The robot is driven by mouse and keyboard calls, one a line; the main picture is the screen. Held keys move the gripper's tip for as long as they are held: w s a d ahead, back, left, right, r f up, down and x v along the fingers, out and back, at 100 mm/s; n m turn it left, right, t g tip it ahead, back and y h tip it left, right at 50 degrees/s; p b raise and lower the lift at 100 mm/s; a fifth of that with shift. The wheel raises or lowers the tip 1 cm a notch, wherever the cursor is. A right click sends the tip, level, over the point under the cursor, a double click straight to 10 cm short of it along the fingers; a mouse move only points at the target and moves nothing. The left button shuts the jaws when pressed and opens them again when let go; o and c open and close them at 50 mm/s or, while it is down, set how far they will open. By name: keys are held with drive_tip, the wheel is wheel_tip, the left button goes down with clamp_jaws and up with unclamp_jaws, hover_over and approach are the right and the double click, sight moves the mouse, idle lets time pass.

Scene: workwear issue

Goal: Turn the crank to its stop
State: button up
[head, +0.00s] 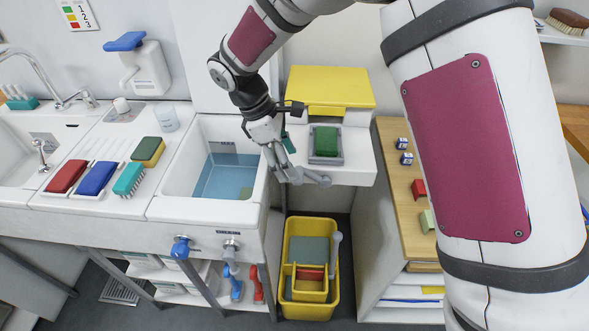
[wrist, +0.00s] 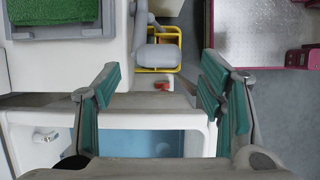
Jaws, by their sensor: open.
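The grey crank (head: 319,180) is on the front of the white unit with the yellow lid, just right of the sink basin. In the wrist view its arm and rounded handle (wrist: 157,57) show at top centre, ahead of and between my fingertips. My gripper (head: 281,164) is open and empty, over the gap between the basin and the unit. In the wrist view my gripper (wrist: 162,78) has its teal-padded fingers spread wide, apart from the handle. In the head view my fingers overlap the crank's left part and partly hide it.
A yellow bin (head: 291,307) stands on the floor below the crank. The water-filled basin (head: 177,190) is left of my gripper. A green pad in a grey tray (head: 325,158) lies on the unit. A wooden shelf (head: 398,190) with small blocks is to the right.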

drive_tip(key=shift+x, duration=2.25)
